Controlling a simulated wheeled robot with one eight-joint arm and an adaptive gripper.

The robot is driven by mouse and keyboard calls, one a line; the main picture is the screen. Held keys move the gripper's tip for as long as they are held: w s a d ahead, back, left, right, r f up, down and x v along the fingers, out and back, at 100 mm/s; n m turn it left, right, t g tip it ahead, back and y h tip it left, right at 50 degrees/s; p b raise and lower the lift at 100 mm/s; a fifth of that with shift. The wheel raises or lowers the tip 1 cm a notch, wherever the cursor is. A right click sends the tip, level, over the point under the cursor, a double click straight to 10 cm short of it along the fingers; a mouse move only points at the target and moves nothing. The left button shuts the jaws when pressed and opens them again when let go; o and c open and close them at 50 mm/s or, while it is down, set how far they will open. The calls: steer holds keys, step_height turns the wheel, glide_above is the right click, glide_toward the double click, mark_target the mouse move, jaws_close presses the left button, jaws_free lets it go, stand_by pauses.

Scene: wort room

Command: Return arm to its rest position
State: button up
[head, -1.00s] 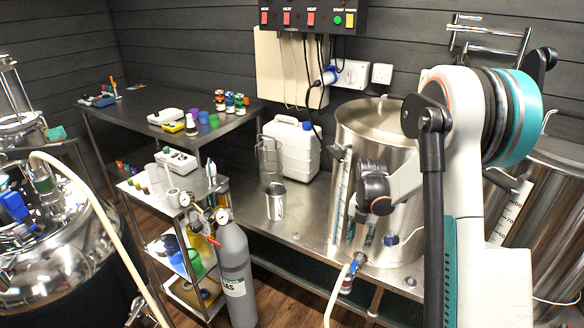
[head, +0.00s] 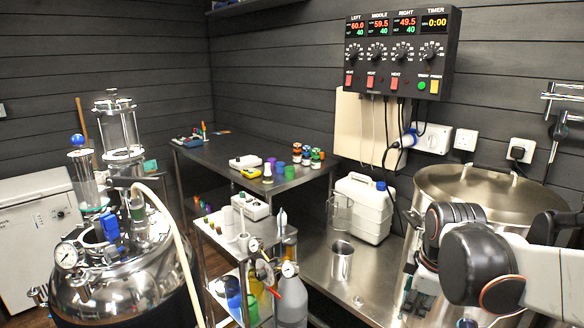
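My arm comes in from the right edge, folded in front of the large steel kettle (head: 470,190). Its black and white wrist and rounded elbow cover part of the kettle's front. My gripper (head: 420,297) hangs downward below the wrist, close to the kettle's left side in the picture. No object shows in it. Its fingertips are partly hidden and dark against the steel, so I cannot tell how far apart they are.
A steel bench (head: 318,268) holds a metal cup (head: 342,262), a glass jug (head: 340,212) and a white canister (head: 364,208). A control panel (head: 400,52) hangs above. A trolley (head: 222,238), gas cylinder (head: 291,303) and steel vessel (head: 125,275) stand left.

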steer(key=s+a+r+m+t, duration=0.1)
steer(key=s+a+m, duration=0.1)
steer(key=s+m, duration=0.4)
steer(key=s+a+r+m+t, duration=0.1)
steer(key=s+a+m+t, duration=0.1)
steer(key=s+m, duration=0.4)
steer(key=shift+s+a+r+m+y, duration=0.3)
steer(key=shift+s+a+m, duration=0.1)
steer(key=shift+s+a, duration=0.4)
